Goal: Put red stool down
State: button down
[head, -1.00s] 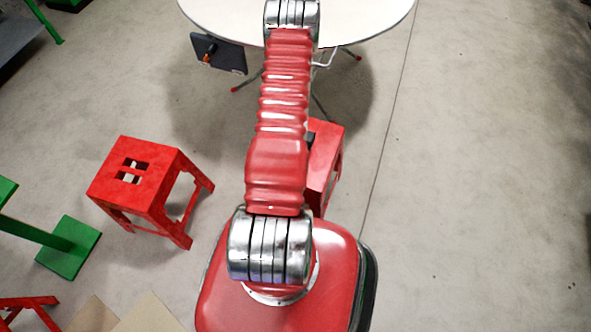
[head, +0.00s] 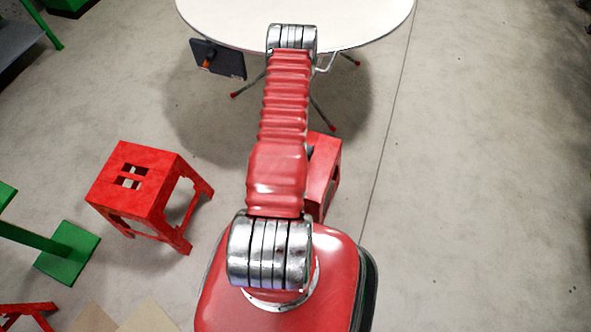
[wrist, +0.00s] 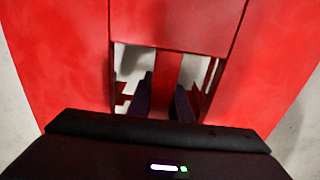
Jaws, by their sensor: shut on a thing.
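The held red stool (head: 325,160) shows in the head view just right of my arm, partly hidden behind it. In the wrist view its red seat (wrist: 60,60) fills most of the picture, with two slots in the middle. The dark fingers of my gripper (wrist: 164,97) reach into the slots and are shut on the red bar between them. My gripper is hidden by my arm in the head view. I cannot tell whether the stool's feet touch the floor.
Another red stool (head: 140,185) stands on the floor at the left, near a green stand (head: 68,252). A round white table (head: 220,15) is ahead, with a dark panel (head: 218,60) by its edge. The concrete floor at the right (head: 480,180) is clear.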

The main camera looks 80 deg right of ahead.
jog(key=shift+f, duration=1.9)
jog(key=c, duration=1.6)
grip_release()
jog(key=shift+r, duration=6.05)
